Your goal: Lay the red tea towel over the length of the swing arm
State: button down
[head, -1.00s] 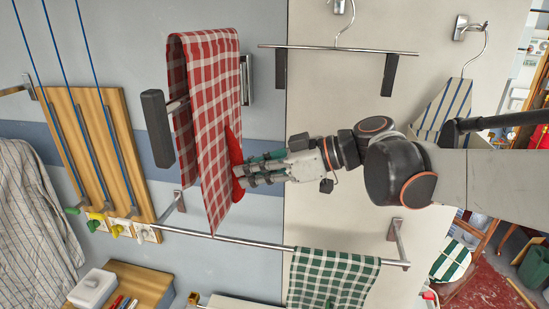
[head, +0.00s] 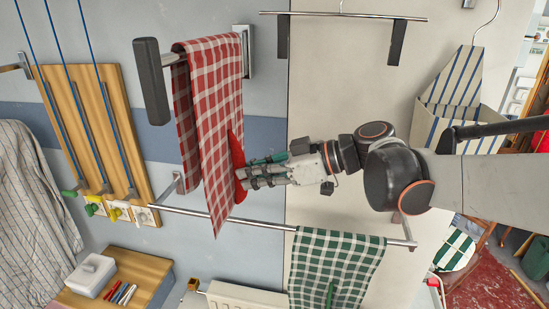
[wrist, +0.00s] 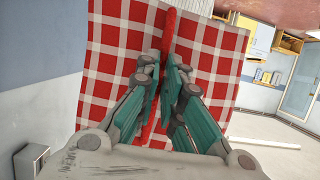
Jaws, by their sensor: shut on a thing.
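The red and white checked tea towel (head: 214,85) hangs draped over the swing arm (head: 178,57), with a long front part and a shorter part behind. The swing arm is a metal bar with a dark end block (head: 152,82), sticking out from a wall bracket. My gripper (head: 243,181) is at the towel's front part, low on its right side, shut on a pinched red fold. In the wrist view the fingers (wrist: 168,98) close around this red fold, and the checked towel (wrist: 118,50) spreads on both sides. The bar is hidden in the wrist view.
A metal rail (head: 250,228) runs below, with a green checked towel (head: 335,262) on it. A wooden board (head: 85,130) with blue cords is at left. A wooden shelf (head: 150,270) is at lower left.

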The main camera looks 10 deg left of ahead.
jog(key=shift+f+b, duration=0.3)
jog(key=shift+f, duration=0.15)
dwell(0.5)
jog(key=c, duration=1.7)
grip_release()
jog(key=shift+o, duration=0.2)
jog(key=v, duration=0.7)
jog(key=s+d+f+m+t+h+b, duration=0.2)
jog(key=s+d+f+m+h+b, duration=0.2)
jog(key=d+f, duration=0.4)
jog(key=s+d+f+m+t+h+b, duration=0.2)
jog(key=s+d+f+m+h+b, duration=0.3)
jog(key=f, duration=0.6)
jog(key=s+d+f+m+t+h+b, duration=0.2)
jog(key=s+d+f+m+h+b, duration=0.2)
jog(key=d+f+m, duration=0.4)
jog(key=d+f+b, duration=0.1)
jog(key=d+f, duration=0.1)
jog(key=d, duration=0.1)
jog(key=shift+s+d+h, duration=0.35)
jog(key=shift+s+h, duration=0.05)
jog(key=shift+f, duration=0.15)
